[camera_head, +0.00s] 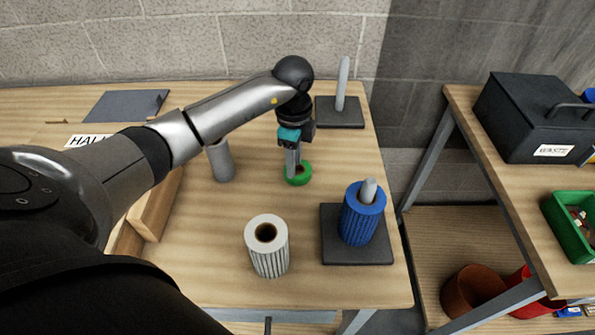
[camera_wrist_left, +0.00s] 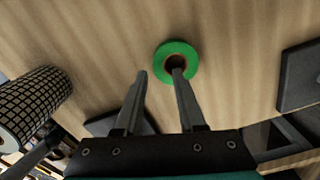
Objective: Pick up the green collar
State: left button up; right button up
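The green collar (camera_head: 300,180) is a short ring lying flat on the wooden table, its hole facing up. It also shows in the wrist view (camera_wrist_left: 162,58). My left gripper (camera_head: 292,174) points down at the collar from above. In the wrist view its two fingers (camera_wrist_left: 160,73) are apart with nothing held between them. One fingertip appears over the collar's hole and the other lies outside the ring, to its left. I cannot tell whether the fingertips touch the collar. My right gripper is not in view.
A white ribbed roll (camera_head: 270,262) and a blue ribbed sleeve (camera_head: 357,222) on a pegged dark base (camera_head: 342,254) stand nearer. A grey cylinder (camera_head: 220,163) is left; an empty peg (camera_head: 343,82) stands behind. A black waste box (camera_head: 532,118) sits on the right-hand bench.

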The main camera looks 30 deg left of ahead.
aim_at(299, 180)
pick_arm(q)
notch_tip(299, 180, down, 4)
jog(key=shift+r, duration=0.1)
grip_shut()
dwell(0.5)
